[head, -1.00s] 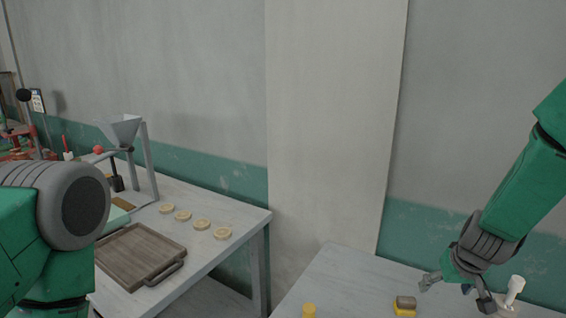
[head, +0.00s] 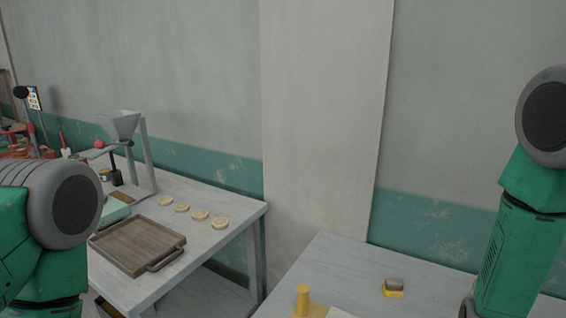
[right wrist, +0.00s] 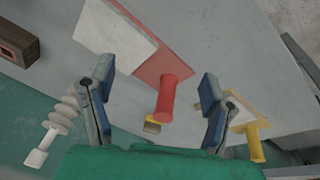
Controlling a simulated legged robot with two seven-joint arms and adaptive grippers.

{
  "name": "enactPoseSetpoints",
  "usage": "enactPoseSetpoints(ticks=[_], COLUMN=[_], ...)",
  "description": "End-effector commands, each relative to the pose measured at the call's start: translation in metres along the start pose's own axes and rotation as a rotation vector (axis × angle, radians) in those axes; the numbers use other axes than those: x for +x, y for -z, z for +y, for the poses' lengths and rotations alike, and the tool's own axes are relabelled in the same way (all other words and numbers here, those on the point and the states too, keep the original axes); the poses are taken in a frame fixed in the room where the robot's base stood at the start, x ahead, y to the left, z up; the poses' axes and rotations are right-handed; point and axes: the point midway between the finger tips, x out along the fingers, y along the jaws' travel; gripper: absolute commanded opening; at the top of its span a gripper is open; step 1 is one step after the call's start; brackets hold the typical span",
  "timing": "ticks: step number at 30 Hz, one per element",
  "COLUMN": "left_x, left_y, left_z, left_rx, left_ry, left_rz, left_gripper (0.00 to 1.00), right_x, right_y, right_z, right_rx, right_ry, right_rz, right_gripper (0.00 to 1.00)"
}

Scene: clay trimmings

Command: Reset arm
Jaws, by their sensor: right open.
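My right gripper (right wrist: 157,95) is open and empty in the right wrist view, its two blue-grey fingers spread apart. Past the fingers, a red tool with a red upright handle (right wrist: 167,98) and a pale plate (right wrist: 115,38) lies on the grey table. In the head view only links of my right arm show, at the right edge; its gripper is out of that picture. Links of my left arm show at the left edge. My left gripper is out of sight.
The right table (head: 345,262) holds a yellow-and-brown block (head: 394,288) and a yellow-handled tool (head: 302,298). A white ridged object (right wrist: 55,130) and a brown brick (right wrist: 18,44) show in the wrist view. The left table holds a wooden tray (head: 137,245), several pale discs (head: 199,214) and a funnel stand (head: 148,160).

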Motion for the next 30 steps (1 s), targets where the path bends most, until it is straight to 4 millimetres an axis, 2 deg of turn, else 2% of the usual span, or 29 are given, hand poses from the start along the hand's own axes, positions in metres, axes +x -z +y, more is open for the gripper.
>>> enactPoseSetpoints(ticks=[1,6,9,15,18,23,30], left_x=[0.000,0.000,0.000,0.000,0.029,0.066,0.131], left_y=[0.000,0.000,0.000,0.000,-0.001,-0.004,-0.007], left_z=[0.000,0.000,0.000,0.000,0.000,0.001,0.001], left_rx=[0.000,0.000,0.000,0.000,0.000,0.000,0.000], left_ry=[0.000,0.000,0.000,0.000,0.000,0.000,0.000], left_rz=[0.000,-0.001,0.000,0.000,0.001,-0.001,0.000], left_gripper=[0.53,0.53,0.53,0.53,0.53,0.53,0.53], right_x=[0.009,0.024,0.022,0.002,0.032,0.067,0.129], right_y=[-0.029,-0.127,-0.179,-0.262,-0.259,-0.261,-0.267], right_z=[-0.003,-0.015,-0.024,-0.044,-0.049,-0.057,-0.070], right_rx=[-0.015,-0.061,-0.076,-0.073,-0.082,-0.103,-0.138], right_ry=[-0.003,0.019,0.055,0.149,0.147,0.146,0.145], right_rz=[-0.033,-0.115,-0.157,-0.235,-0.214,-0.201,-0.176], right_gripper=[0.71,0.71,0.71,0.71,0.71,0.71,0.71])
